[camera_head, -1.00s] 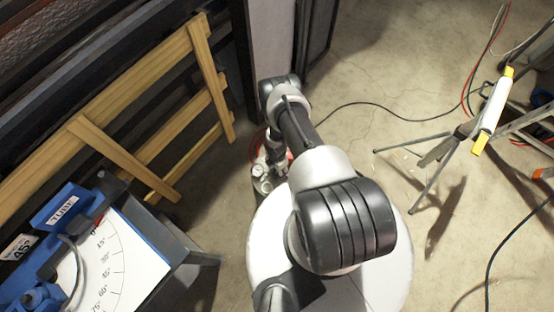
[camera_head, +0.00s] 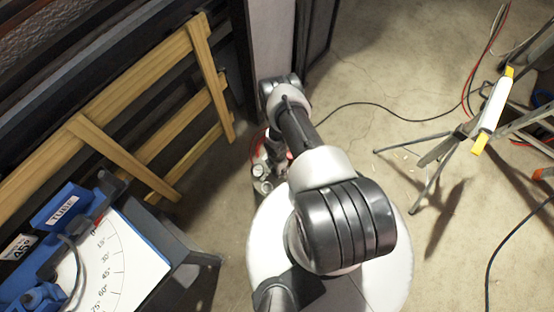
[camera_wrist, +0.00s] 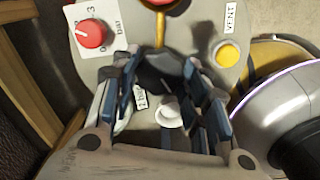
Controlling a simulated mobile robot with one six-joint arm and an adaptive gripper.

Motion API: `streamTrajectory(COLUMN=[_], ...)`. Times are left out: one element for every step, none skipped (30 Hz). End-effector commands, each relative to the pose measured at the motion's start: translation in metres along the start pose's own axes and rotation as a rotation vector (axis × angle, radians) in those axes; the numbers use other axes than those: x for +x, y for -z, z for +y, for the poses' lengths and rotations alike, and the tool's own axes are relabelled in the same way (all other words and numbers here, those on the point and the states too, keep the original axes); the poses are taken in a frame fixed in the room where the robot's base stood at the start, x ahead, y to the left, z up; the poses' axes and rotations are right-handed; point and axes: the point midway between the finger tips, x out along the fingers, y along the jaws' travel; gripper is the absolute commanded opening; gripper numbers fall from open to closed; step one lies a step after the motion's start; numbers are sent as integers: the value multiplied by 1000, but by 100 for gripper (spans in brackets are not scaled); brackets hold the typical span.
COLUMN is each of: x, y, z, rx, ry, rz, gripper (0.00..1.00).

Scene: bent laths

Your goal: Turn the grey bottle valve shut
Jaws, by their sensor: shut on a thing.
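In the wrist view my gripper (camera_wrist: 163,76) has its fingers on either side of a dark grey knob (camera_wrist: 160,62), closed on it. I take this knob to be the grey bottle valve; its lettering, if any, is hidden by the fingers. It sits on a pale panel (camera_wrist: 200,18). In the head view my gripper is mostly hidden behind the arm, low beside the pale fittings (camera_head: 261,172) at the foot of the dark frame. How far the valve is turned cannot be told.
A red dial (camera_wrist: 92,33), a yellow button (camera_wrist: 228,55) by a VENT label and a white knob (camera_wrist: 168,112) are close around the fingers. Wooden laths (camera_head: 140,160) stand left in the head view.

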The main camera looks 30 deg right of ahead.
Motion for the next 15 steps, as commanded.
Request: streamTrajectory(x=[1,1,1,1,1,1,1,1,1,1,1,1,1,1,1], y=[0,0,0,0,0,0,0,0,0,0,0,0,0,0,0], z=[-1,-1,-1,-1,-1,-1,-1,-1,-1,-1,-1,-1,-1,-1,-1], rx=[27,48,77,100,125,159,186,215,252,280,309,349,376,404,443], ry=[1,1,1,1,1,1,1,1,1,1,1,1,1,1,1], rz=[0,0,0,0,0,0,0,0,0,1,1,1,1,1,1], gripper=[18,18,18,18,18,18,18,18,18,18,18,18,18,18,18])
